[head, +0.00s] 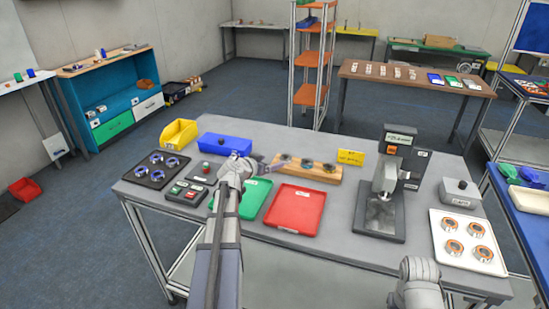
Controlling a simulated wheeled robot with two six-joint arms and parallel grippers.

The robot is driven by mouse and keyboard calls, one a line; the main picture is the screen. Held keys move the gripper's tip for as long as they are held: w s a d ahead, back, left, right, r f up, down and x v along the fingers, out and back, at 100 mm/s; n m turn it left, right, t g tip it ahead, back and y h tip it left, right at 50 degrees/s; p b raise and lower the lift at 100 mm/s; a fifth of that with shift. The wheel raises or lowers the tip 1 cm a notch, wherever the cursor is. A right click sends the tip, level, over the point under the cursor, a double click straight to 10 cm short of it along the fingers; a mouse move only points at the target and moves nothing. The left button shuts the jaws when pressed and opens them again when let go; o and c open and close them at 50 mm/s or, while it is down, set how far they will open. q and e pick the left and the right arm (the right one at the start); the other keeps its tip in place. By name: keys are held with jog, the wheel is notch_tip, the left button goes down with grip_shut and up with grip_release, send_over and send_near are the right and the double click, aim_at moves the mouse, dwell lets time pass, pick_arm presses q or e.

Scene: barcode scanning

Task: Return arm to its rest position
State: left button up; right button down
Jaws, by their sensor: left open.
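My left arm comes up from the bottom, and its gripper (270,164) is over the table, close to the near-left end of the wooden block (329,174). The gripper is small in the picture; I see nothing held in it. The wooden block carries several dark round parts. A part of my right arm (416,286) shows at the bottom right, in front of the table's near edge; its gripper is not visible. A green tray (256,198), partly behind my left arm, and a red tray (296,208) lie on the table.
A black tray with rings (157,177), a button panel (187,194), a yellow bin (179,134) and a blue box (224,145) stand at left. A tall scanning station (379,216), a grey box (460,193) and a white tray with copper rings (438,242) stand at right.

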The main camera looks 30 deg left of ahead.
pick_arm(q)
jog(key=shift+s+r, duration=0.15)
jog(key=shift+s, duration=0.15)
dwell(0.4)
